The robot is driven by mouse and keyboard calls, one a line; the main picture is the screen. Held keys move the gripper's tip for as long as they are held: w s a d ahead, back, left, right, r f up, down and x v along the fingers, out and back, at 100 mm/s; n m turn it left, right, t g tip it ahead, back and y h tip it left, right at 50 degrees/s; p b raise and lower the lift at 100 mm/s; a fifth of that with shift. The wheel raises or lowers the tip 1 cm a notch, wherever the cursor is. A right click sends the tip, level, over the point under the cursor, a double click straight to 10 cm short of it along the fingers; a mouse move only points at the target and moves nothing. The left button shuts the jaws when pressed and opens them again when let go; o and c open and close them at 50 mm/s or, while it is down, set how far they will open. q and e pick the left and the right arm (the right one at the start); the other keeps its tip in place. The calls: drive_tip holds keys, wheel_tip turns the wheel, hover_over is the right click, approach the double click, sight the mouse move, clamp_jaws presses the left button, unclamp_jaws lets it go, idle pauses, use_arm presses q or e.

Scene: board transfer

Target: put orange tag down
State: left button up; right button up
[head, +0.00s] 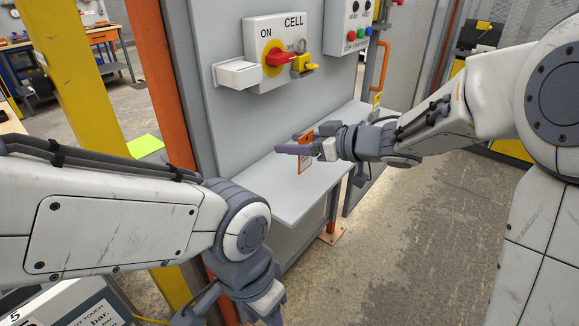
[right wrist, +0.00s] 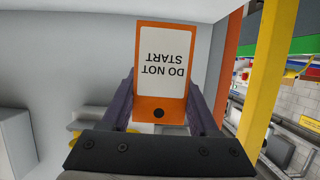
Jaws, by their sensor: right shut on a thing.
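The orange tag (right wrist: 159,100) shows large in the right wrist view, with a white panel reading "DO NOT START" upside down and a dark hole near its lower end. My right gripper (right wrist: 163,100) is shut on the tag, one finger at each side. In the head view the tag (head: 304,158) is in the right gripper (head: 300,149) above the white shelf (head: 290,190); I cannot tell if it touches the shelf. My left gripper (head: 270,306) is at the bottom edge, partly cut off, and its jaws cannot be made out.
A panel marked CELL (head: 292,28) carries a red switch handle (head: 281,58) and a yellow padlock (head: 303,65). A small white box (head: 236,74) sticks out beside it. An orange post (head: 160,85) and a yellow post (head: 75,80) stand left. The shelf's near part is bare.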

drive_tip(key=shift+w+a+f, duration=0.2)
drive_tip(key=shift+a+f, duration=0.1)
drive_tip(key=shift+a, duration=0.15)
drive_tip(key=shift+w+a+f, duration=0.15)
drive_tip(key=shift+a+f, duration=0.15)
drive_tip(key=shift+a, duration=0.15)
drive_tip(key=shift+f+b, duration=0.2)
drive_tip(key=shift+b, duration=0.1)
wheel_tip(320, 180, down, 4)
drive_tip(key=shift+r+b, duration=0.1)
drive_tip(key=shift+b, duration=0.7)
drive_tip(key=shift+r, duration=0.1)
drive_tip(key=o, duration=1.1)
